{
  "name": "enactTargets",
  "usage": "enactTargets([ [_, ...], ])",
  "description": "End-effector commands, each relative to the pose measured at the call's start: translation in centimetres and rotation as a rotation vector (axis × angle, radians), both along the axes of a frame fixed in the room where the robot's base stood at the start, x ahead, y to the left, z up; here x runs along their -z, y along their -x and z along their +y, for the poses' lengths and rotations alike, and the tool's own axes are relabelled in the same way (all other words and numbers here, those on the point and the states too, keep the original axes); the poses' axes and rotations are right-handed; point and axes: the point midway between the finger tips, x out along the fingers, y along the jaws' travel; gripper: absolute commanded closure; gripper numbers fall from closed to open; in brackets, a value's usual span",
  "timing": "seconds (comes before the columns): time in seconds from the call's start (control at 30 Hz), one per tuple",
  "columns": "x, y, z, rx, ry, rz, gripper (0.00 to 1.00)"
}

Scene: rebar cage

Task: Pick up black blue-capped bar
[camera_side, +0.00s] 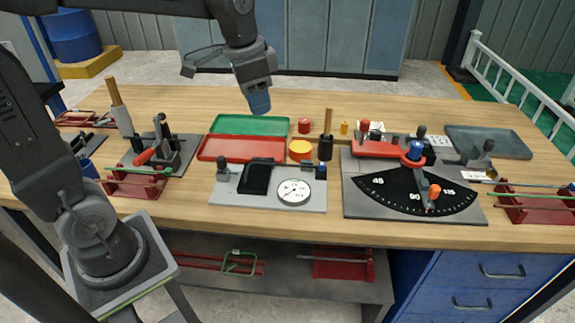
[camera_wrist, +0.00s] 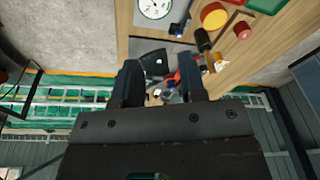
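A thin dark bar (camera_side: 530,184) with a blue end (camera_side: 571,187) lies across the red rack (camera_side: 538,208) at the right edge of the table in the side view. It looks like the black blue-capped bar, though it is small and cut by the picture edge. I cannot make it out in the wrist view. My gripper (camera_side: 260,104) hangs high above the back middle of the table, far left of that bar. In the wrist view my gripper (camera_wrist: 160,75) has its two dark fingers apart with nothing held between them.
A green bar lies on the same right rack. A black protractor plate (camera_side: 395,190), a dial gauge fixture (camera_side: 293,191) and red (camera_side: 240,148) and green trays (camera_side: 250,125) fill the middle. Another red rack (camera_side: 137,184) stands at left. An upright wooden-handled tool (camera_side: 327,125) stands centrally.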

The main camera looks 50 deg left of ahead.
Motion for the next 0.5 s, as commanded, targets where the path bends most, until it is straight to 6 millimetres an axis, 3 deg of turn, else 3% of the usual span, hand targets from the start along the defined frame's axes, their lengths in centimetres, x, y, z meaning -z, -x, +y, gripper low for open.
enactTargets([
  [0.03, 0.8, -2.0, 0.6, 0.04, 0.003, 0.042, 0.62],
  [0.2, 3.5, -7.4, 2.7, 0.195, 0.027, 0.152, 0.62],
  [0.33, 6.1, -10.6, 4.3, 0.302, 0.058, 0.217, 0.62],
  [0.5, 8.7, -12.9, 5.5, 0.393, 0.092, 0.265, 0.62],
])
